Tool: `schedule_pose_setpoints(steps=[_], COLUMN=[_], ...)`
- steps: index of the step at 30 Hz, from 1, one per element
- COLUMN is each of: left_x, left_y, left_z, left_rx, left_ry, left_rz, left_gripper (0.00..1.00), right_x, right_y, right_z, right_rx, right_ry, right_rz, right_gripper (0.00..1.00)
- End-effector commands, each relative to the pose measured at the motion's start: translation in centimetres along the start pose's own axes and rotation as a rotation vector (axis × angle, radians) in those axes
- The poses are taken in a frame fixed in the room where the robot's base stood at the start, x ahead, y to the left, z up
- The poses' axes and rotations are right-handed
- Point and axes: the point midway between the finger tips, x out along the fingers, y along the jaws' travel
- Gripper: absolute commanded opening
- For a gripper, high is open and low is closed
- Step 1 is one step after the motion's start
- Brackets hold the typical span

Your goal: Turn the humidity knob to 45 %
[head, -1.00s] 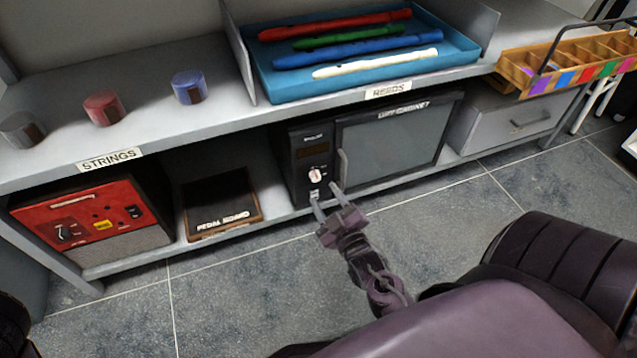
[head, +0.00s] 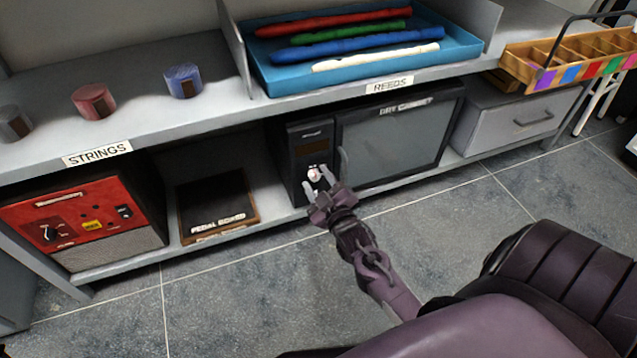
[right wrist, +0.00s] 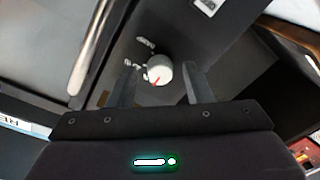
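The humidity knob (head: 314,173) is a small white dial on the black control panel of the dry cabinet (head: 392,146), on the lower shelf. In the right wrist view the knob (right wrist: 159,70) is round and white with a red pointer mark; the markings around it are too small to read. My right gripper (head: 319,184) is open in front of the panel. In the right wrist view its two fingers (right wrist: 158,82) stand on either side of the knob, with gaps between; I cannot tell how deep they reach. My left gripper is not in view.
A red-fronted amplifier (head: 75,219) and a pedal board (head: 218,204) sit left of the cabinet on the lower shelf. A grey drawer (head: 507,123) is at its right. The cabinet's vertical door handle (head: 344,166) is close to my right gripper.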

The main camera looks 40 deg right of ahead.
Motion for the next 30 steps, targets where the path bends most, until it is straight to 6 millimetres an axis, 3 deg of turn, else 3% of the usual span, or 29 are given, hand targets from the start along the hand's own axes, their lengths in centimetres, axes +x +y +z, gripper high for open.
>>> schedule_pose_setpoints(steps=[1, 10, 21, 30], left_x=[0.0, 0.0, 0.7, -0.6], left_y=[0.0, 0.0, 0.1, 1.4], left_z=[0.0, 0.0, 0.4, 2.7], left_rx=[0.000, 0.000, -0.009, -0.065], left_ry=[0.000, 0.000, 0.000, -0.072], left_rz=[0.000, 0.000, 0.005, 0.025], left_gripper=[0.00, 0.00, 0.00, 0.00], right_x=[0.0, 0.0, -0.1, -0.1], right_y=[0.0, 0.0, 0.1, 0.2], right_z=[0.0, 0.0, -0.2, -0.3], right_rx=[0.000, 0.000, 0.069, 0.291], right_ry=[0.000, 0.000, 0.002, 0.008], right_rz=[0.000, 0.000, 0.001, 0.008], right_gripper=[0.40, 0.01, 0.01, 0.02])
